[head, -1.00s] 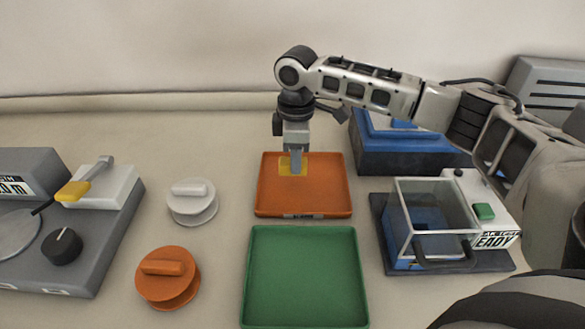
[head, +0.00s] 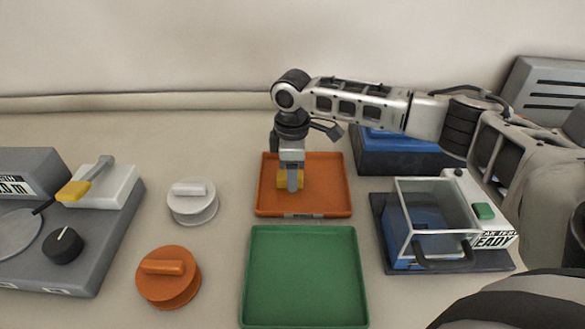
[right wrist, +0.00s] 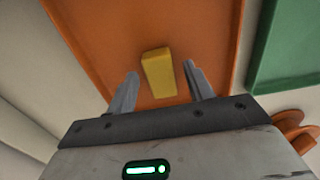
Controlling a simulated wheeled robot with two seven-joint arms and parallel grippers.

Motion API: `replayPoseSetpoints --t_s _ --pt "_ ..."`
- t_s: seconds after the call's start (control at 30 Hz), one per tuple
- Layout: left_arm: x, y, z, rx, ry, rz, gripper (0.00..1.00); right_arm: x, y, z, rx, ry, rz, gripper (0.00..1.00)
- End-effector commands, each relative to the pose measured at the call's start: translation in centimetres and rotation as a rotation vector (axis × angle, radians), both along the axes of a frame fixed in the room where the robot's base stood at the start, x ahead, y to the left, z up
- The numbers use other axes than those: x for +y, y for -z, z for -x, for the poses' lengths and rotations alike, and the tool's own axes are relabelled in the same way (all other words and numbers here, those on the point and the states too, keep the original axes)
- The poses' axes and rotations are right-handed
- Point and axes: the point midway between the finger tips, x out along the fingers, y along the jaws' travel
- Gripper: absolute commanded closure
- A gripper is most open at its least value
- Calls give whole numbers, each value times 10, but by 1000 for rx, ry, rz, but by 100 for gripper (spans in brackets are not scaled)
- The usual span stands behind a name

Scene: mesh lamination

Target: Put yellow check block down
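The yellow check block (head: 282,181) is on or just above the floor of the orange tray (head: 335,190), and it also shows in the right wrist view (right wrist: 159,73). My right gripper (head: 293,187) points down over the tray, with a finger in front of the block. In the right wrist view the fingers (right wrist: 162,83) stand apart, with a gap on each side of the block. The gripper is open and does not appear to touch it. My left gripper is not in view.
A green tray (head: 305,275) lies in front of the orange one. A clear-lidded tester (head: 435,225) and a blue box (head: 400,152) stand to the right.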

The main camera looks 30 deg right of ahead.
Motion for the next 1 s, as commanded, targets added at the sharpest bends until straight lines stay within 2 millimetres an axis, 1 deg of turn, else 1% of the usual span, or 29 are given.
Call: replayPoseSetpoints --t_s 0.13,0.27,0.5,0.6,0.7,0.83,1.0 --pt "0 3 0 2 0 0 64 0 -3 0 -2 0 0 48" --pt "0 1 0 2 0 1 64 0 -19 -1 -3 0 -1 48" --pt "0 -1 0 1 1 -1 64 0 -71 -1 -5 0 -2 48" --pt "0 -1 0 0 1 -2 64 0 -90 -1 -4 0 -1 48" --pt "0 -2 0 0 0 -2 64 0 -106 -1 -2 0 -1 48" --pt "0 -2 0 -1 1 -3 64 0 -119 0 -1 0 0 48" --pt "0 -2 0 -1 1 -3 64 0 -123 0 0 0 0 48"
